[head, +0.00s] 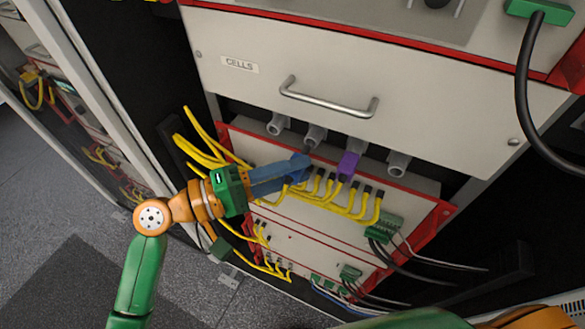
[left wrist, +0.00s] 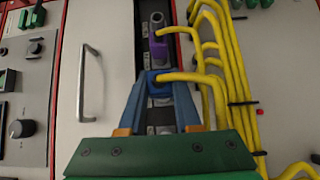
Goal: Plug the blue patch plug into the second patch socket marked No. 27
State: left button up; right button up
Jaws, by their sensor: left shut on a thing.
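My left gripper (head: 300,168) reaches in from the left, below the CELLS drawer. In the left wrist view its two fingers are shut on the blue patch plug (left wrist: 158,82), which trails a yellow cable. In the head view the fingers largely hide the plug. A row of grey patch sockets runs under the drawer; the second from the left (head: 314,135) is just beyond the fingertips. I cannot tell whether the plug touches or enters it. A purple plug (head: 348,165) is at the third socket; it also shows in the left wrist view (left wrist: 158,48). No number 27 is legible. My right gripper is out of view.
The drawer's metal handle (head: 328,100) is above the sockets. Several yellow cables (head: 335,200) cross the panel below, close to my gripper. A green connector (head: 385,225) with dark cables is at the right. A thick black cable (head: 523,90) hangs at the upper right.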

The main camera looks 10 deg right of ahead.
aim_at(303, 154)
pick_arm(q)
jog(key=shift+w+d, duration=0.45)
jog(key=shift+w, duration=0.2)
dwell(1.6)
jog(key=shift+w+d+b, duration=0.55)
jog(key=shift+w+d, duration=0.15)
jog(key=shift+w, duration=0.2)
dwell(0.7)
